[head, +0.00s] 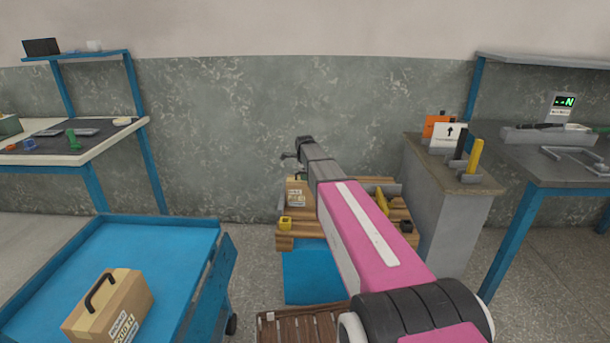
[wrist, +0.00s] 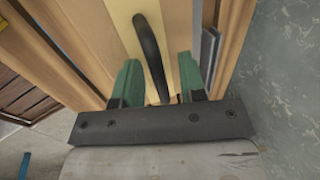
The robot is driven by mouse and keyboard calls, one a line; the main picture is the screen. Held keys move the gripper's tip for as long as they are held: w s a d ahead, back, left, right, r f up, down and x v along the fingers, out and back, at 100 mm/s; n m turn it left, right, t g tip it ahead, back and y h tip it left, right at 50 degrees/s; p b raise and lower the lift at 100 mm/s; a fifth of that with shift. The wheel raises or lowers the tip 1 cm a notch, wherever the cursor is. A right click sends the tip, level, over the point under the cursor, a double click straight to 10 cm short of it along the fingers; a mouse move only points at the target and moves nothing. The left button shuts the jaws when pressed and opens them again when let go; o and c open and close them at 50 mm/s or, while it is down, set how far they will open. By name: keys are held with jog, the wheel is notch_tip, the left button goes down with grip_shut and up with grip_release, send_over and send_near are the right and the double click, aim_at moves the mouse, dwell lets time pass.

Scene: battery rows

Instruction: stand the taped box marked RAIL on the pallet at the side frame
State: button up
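A brown box (head: 296,190) with a white label stands at the left of the wooden pallet (head: 284,243) by the wall; its label is too small to read. In the wrist view, a cardboard box (wrist: 182,20) with a paler tape strip and black handle (wrist: 148,45) is below my gripper (wrist: 158,82). Its green fingers are apart, one on each side of the handle, with gaps visible. A grey upright plate (wrist: 209,55) is close on the box's right; I cannot tell whether they touch. Another handled box (head: 112,303) is on the blue cart; its lettering is turned and unclear.
The blue cart (head: 150,245) is at lower left. My arm crosses the middle and hides part of the pallet. A yellow item (head: 382,202) is on the pallet's right. A grey cabinet (head: 448,210) stands right of it. A slatted wooden crate (head: 290,330) is in front.

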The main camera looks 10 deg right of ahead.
jog(key=d+v, duration=0.1)
jog(key=v, duration=1.1)
jog(key=s+f+n+g, duration=0.1)
jog(key=s+f+n, duration=0.5)
jog(key=s, duration=0.5)
jog(key=s+f+n+g, duration=0.1)
jog(key=s+f+n, duration=0.6)
jog(key=s, duration=0.5)
jog(key=s+f+n+g, duration=0.1)
jog(key=s+f+n, duration=0.5)
jog(key=s, duration=0.5)
jog(key=shift+s+a+f+n+y, duration=0.2)
jog(key=shift+s+f+n+y, duration=0.15)
jog(key=shift+n, duration=0.25)
